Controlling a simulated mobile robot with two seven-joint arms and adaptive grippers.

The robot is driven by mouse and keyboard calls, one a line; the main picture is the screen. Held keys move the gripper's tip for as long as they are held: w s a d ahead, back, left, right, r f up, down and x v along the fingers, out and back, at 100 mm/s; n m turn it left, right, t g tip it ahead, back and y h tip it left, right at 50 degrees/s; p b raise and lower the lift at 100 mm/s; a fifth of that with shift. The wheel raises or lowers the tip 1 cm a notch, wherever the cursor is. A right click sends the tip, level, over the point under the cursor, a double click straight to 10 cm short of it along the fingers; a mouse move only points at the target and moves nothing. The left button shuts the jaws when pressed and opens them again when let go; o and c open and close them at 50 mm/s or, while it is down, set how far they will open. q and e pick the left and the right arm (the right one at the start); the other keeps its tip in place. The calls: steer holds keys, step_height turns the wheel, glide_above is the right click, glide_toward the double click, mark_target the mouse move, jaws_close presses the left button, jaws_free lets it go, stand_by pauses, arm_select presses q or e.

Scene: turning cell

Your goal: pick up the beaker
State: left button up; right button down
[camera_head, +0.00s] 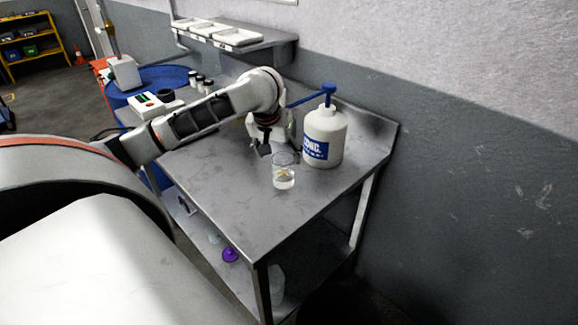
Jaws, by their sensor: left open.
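The beaker (284,181) is a small clear glass vessel with something whitish or clear in its lower part. It stands upright on the grey metal table (245,215), near the middle right of the top. My left arm reaches in from the left over the table. My left gripper (264,150) points down just behind and left of the beaker, a little above its rim in the picture. It is open and appears apart from the beaker; the exact gap is hard to judge. My right gripper is not in view.
A white pump bottle (324,138) with a blue label and blue spout stands close behind the beaker on the right. A white device (153,105) and small jars sit at the table's far left. A shelf with white trays (236,38) hangs above. The table's front is clear.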

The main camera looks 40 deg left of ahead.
mark_target(284, 164)
arm_select(q)
steer(key=x, duration=0.6)
steer(key=shift+w+d, duration=0.3)
steer(key=shift+w+a+f, duration=0.15)
steer(key=shift+f, duration=0.3)
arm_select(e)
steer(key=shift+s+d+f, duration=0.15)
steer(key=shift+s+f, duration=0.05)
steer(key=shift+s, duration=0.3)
arm_select(q)
steer(key=c, duration=1.4)
steer(key=shift+r, duration=0.1)
steer(key=shift+c, duration=0.5)
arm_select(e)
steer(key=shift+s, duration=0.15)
arm_select(q)
steer(key=shift+r, duration=0.15)
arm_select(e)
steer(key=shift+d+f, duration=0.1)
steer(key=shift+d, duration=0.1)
